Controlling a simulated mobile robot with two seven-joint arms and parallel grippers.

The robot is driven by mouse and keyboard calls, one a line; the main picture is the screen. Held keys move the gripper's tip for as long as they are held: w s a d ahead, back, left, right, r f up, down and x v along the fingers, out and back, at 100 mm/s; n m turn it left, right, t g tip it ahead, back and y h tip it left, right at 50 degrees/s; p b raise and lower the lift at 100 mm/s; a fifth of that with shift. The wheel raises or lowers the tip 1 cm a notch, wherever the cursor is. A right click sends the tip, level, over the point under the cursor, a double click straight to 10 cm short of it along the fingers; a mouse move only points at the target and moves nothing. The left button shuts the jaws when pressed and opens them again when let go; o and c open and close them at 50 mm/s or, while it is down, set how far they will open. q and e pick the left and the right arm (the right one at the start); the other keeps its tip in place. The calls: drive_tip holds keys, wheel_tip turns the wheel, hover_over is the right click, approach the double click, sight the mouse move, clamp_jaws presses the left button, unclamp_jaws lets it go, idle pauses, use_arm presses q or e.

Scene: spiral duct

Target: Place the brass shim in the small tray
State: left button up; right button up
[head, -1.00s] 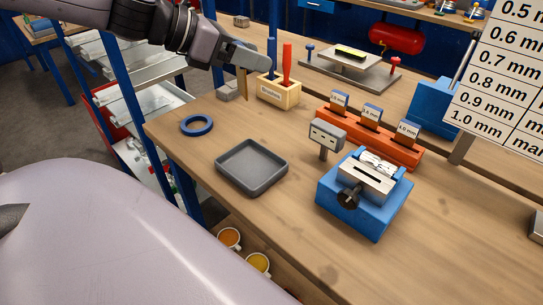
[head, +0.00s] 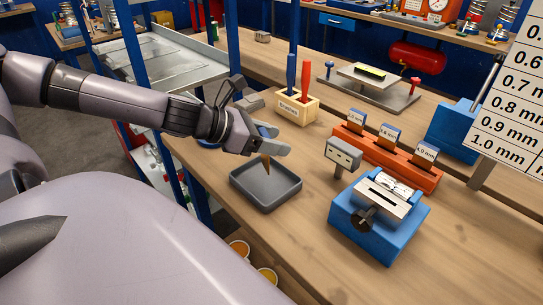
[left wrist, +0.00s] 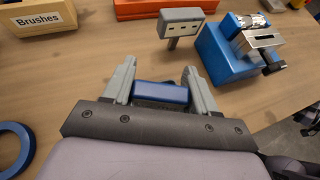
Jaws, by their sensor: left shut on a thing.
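My left gripper (head: 268,151) is shut on the brass shim (head: 266,164), a narrow brass-coloured strip hanging down from the jaws. In the left wrist view, the fingers (left wrist: 161,88) close on a blue piece (left wrist: 160,95), which looks like the shim's upper part; the brass is hidden there. The small tray (head: 287,200) is dark grey, square and shallow, and lies on the bench. The gripper and shim appear over its far part. Whether the tip touches the tray I cannot tell. The visible tray floor is empty.
A wooden brushes box (head: 291,110) stands behind the tray. To the right are a grey sign-like block (head: 343,152), a blue fixture (head: 372,226) and an orange rack (head: 397,159). A blue ring (left wrist: 12,150) lies at left in the left wrist view.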

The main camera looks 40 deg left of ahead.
sight(264, 156)
use_arm(q)
drive_tip(key=shift+f+b, duration=0.5)
drive_tip(key=shift+f, duration=1.95)
drive_tip(key=shift+f, duration=0.15)
drive_tip(key=o, duration=1.1)
